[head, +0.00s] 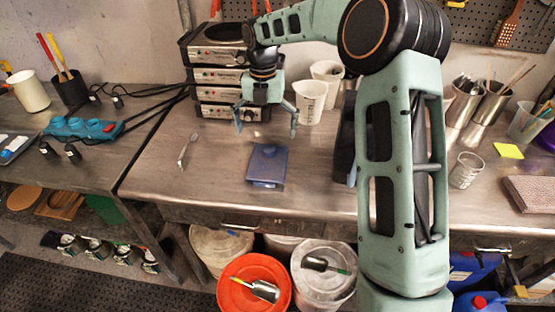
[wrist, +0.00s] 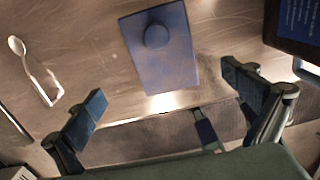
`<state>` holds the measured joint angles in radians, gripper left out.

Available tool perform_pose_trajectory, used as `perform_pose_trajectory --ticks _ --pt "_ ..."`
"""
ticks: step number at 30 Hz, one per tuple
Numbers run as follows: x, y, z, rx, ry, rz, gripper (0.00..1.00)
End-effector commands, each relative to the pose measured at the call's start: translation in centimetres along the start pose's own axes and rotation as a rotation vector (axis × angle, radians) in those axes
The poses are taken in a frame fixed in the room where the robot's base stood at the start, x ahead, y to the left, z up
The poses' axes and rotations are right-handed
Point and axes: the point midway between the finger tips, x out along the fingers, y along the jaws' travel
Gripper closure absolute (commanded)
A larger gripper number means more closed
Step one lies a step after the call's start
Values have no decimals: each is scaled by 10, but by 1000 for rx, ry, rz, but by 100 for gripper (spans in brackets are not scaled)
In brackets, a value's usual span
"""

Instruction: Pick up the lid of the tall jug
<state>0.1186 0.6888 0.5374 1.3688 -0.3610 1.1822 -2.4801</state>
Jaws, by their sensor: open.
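A flat blue rectangular lid (head: 267,164) with a round knob lies on the steel workbench, near its front edge. In the wrist view the lid (wrist: 172,68) shows from above, knob up, lying beyond the space between the fingers. My gripper (head: 266,128) is open and empty, fingers pointing down, above the bench around the lid; its two fingertips also show in the wrist view (wrist: 165,90). A tall dark container (head: 346,140), possibly the jug, stands to the right, partly hidden by my arm. A dark body with a blue lettered panel (wrist: 299,22) shows at the wrist view's upper right.
A spoon (head: 187,150) lies left of the lid. White beakers (head: 311,102) and stacked hotplates (head: 215,78) stand behind. A clear beaker (head: 466,170) is at right. Buckets, including an orange one (head: 236,273), stand below the bench.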

Motion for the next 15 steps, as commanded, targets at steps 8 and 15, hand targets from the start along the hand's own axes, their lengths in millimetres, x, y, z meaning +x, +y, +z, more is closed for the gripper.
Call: perform_pose_trajectory --ticks 8,15 --pt "41 1 0 -18 2 1 0" --pt "60 0 0 -15 2 1 0"
